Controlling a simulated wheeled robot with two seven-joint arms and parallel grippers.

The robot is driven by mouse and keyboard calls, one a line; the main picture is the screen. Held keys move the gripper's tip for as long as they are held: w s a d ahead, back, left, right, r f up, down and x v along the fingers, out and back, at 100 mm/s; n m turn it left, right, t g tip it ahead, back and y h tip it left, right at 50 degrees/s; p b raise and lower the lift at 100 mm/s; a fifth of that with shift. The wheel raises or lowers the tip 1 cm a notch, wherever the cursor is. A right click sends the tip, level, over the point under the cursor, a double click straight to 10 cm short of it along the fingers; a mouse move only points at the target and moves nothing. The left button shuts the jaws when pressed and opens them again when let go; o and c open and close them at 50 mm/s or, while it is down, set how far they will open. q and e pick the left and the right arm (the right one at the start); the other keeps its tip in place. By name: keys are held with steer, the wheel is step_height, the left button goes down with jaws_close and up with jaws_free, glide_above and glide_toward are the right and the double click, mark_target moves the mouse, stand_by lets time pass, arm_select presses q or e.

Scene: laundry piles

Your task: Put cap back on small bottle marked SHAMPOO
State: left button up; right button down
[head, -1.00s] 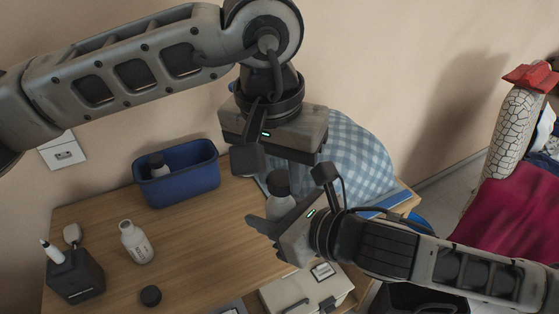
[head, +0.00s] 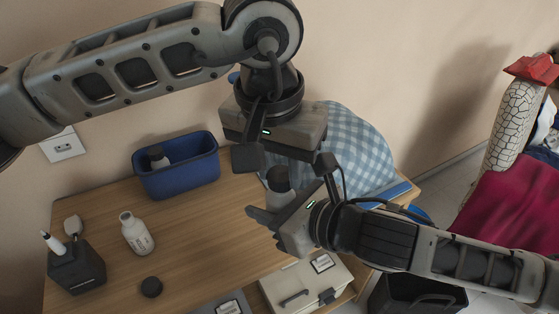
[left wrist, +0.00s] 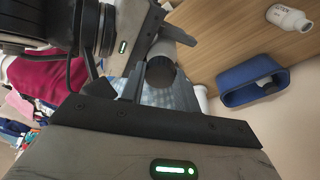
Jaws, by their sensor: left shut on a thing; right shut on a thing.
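A small white bottle with a dark cap (head: 278,178) at its top stands upright between my two grippers at the table's back right. My right gripper (head: 275,217) is shut on the bottle's body. My left gripper (head: 290,165) is above, shut on the dark cap, which also shows in the left wrist view (left wrist: 160,73). The cap sits at the bottle's neck; I cannot tell whether it is seated. The held bottle's label is hidden. Another white bottle (head: 137,235), uncapped, stands on the table at left. A loose black cap (head: 151,287) lies near it.
The wooden table (head: 205,235) is clear in the middle. A blue bin (head: 178,178) with a dark-capped bottle stands at the back. A black holder (head: 76,269) with brushes is at left. A blue checked cloth (head: 355,150) lies behind my grippers. A white box (head: 300,283) is at the front.

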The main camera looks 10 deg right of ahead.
arm_select(q)
steer(key=shift+f, duration=0.15)
steer(key=m, duration=0.3)
steer(key=m+g, duration=0.1)
steer(key=m, duration=0.2)
steer(key=shift+w+h, duration=0.1)
steer(key=shift+h, duration=0.2)
steer(key=o, duration=0.9)
steer(key=shift+r, duration=2.3)
steer(key=shift+c, duration=0.2)
